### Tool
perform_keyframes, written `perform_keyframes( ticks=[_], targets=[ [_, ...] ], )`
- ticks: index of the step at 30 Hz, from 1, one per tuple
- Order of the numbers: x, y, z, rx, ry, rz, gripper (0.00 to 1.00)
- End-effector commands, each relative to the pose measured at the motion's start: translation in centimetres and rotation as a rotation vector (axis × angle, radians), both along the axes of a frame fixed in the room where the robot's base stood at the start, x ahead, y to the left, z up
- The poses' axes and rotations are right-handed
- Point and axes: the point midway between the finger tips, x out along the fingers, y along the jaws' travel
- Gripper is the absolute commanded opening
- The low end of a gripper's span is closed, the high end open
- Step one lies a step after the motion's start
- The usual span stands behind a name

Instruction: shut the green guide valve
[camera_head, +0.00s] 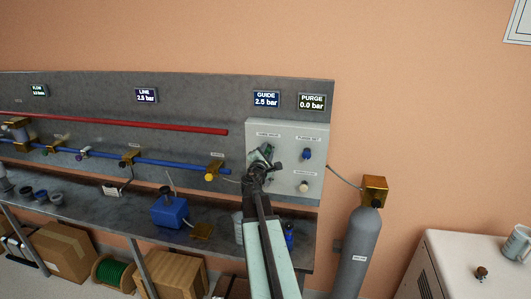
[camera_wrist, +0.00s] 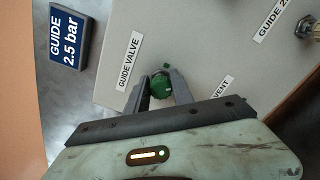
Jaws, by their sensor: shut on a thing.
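The green guide valve (camera_wrist: 161,86) is a round green knob on a pale panel (camera_wrist: 210,50), beside a label reading GUIDE VALVE. My gripper (camera_wrist: 162,84) is shut on the knob, with one dark finger on each side of it in the wrist view. In the head view my gripper (camera_head: 261,158) reaches up to the panel's left half and mostly hides the knob. The GUIDE display (camera_head: 266,98) above the panel reads 2.5 bar; it also shows in the wrist view (camera_wrist: 66,38).
A blue knob (camera_head: 306,155) and a pale knob (camera_head: 303,187) sit on the panel's right half. The PURGE display (camera_head: 312,102) reads 0.0 bar. A grey gas cylinder (camera_head: 359,250) stands right of the bench. A blue container (camera_head: 169,211) stands on the bench at left.

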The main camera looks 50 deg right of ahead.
Motion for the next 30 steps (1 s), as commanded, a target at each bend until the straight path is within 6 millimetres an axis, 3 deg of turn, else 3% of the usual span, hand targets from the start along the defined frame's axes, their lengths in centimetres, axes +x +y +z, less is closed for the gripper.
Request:
perform_keyframes(
  ticks=[15, 30],
  targets=[
    [-0.17, -0.21, -0.08, 0.233, -0.379, -0.004, 0.00],
    [-0.15, -0.19, -0.14, 0.337, -0.548, -0.004, 0.00]
  ],
)
